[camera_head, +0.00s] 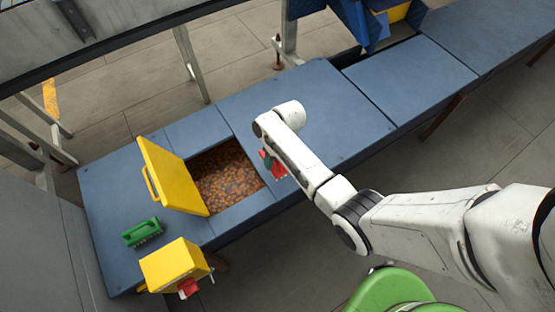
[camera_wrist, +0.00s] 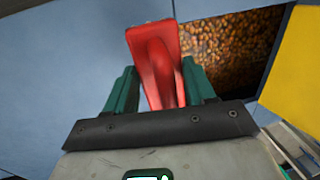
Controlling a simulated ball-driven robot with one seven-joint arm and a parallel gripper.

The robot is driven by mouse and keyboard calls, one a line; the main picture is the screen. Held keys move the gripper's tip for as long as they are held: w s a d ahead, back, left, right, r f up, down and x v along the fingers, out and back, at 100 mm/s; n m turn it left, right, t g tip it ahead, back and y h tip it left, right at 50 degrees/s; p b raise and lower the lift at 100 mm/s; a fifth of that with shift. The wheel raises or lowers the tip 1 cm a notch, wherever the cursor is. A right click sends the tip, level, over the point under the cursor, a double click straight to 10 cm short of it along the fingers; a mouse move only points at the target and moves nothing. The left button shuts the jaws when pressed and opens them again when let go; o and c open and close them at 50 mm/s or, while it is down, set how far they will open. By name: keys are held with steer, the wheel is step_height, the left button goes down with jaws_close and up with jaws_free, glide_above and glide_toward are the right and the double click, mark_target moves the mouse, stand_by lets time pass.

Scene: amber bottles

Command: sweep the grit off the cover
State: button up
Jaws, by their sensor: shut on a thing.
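My gripper (camera_wrist: 157,80) is shut on a red tool (camera_wrist: 152,45) with a broad flat end, held between its dark green fingers. In the head view my gripper (camera_head: 266,158) hangs at the right edge of an open bin, with part of the red tool (camera_head: 278,170) showing below it. A yellow cover (camera_head: 172,177) with a handle stands tilted open at the left side of the bin. I cannot make out grit on it. A green brush (camera_head: 143,232) lies on the blue bench left of the cover, apart from my gripper.
The open bin (camera_head: 227,177) is filled with brown-amber pieces, also in the wrist view (camera_wrist: 235,45). A yellow box (camera_head: 172,264) with a red part is at the bench's front edge. Blue bench top (camera_head: 330,105) right of the bin is clear. A blue container (camera_head: 350,20) stands behind.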

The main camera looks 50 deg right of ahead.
steer(key=shift+r+p, duration=1.25)
steer(key=shift+r, duration=0.45)
